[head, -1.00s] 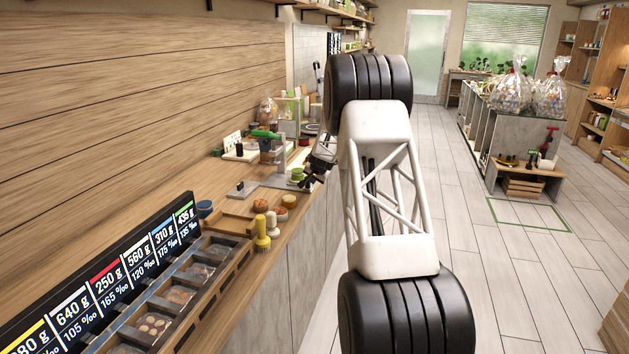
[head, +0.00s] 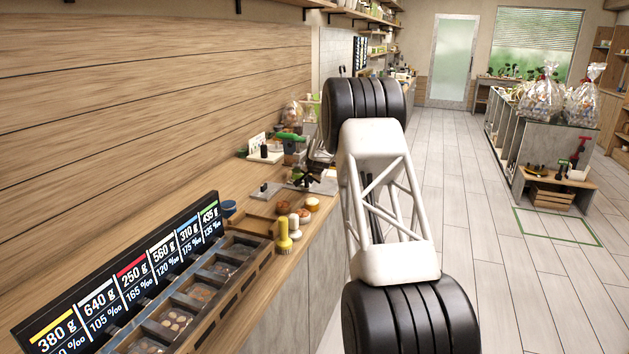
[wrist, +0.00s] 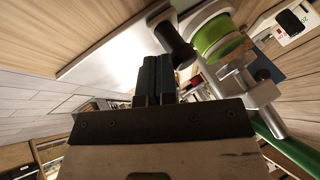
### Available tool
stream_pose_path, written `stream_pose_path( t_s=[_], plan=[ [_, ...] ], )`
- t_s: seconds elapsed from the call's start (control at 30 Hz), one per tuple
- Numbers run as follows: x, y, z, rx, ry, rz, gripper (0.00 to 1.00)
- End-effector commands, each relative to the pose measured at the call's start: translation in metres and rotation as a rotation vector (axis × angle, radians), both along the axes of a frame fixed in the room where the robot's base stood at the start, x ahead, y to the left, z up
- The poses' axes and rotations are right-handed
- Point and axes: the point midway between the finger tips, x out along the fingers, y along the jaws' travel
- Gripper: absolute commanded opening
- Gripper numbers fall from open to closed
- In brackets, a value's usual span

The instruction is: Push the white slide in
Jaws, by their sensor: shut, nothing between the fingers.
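My gripper (head: 307,179) is small and dark in the head view, over the bench edge by a device with a green handle (head: 290,137). In the wrist view its dark fingers (wrist: 154,78) are shut, with nothing between them. A black cylindrical knob (wrist: 174,42) is just beyond the fingertips; I cannot tell if they touch. Beside it are a green disc (wrist: 218,37) and metal parts. A white piece with a black knob (wrist: 290,23) shows at the upper right. I cannot tell for sure which part is the white slide.
A compartment tray (head: 215,275) and a sign with weights (head: 125,270) lie along the near bench. A display counter (head: 545,130) with wrapped hampers is at the right. The floor between is clear.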

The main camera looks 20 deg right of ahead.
Motion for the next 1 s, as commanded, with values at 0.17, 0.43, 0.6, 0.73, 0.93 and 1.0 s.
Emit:
stream_pose_path(
  t_s=[0.17,0.43,0.6,0.73,0.93,1.0],
  plan=[
    [-0.004,-0.003,0.000,0.000,0.001,0.000,0.00],
    [-0.023,-0.014,0.001,0.001,-0.001,-0.002,0.00],
    [-0.038,-0.020,0.006,0.000,-0.002,-0.001,0.00],
    [-0.047,-0.018,0.018,0.000,-0.001,-0.001,0.00],
    [-0.061,-0.016,0.037,0.000,-0.001,-0.001,0.00],
    [-0.066,-0.015,0.044,0.000,-0.002,-0.001,0.00]
  ],
)
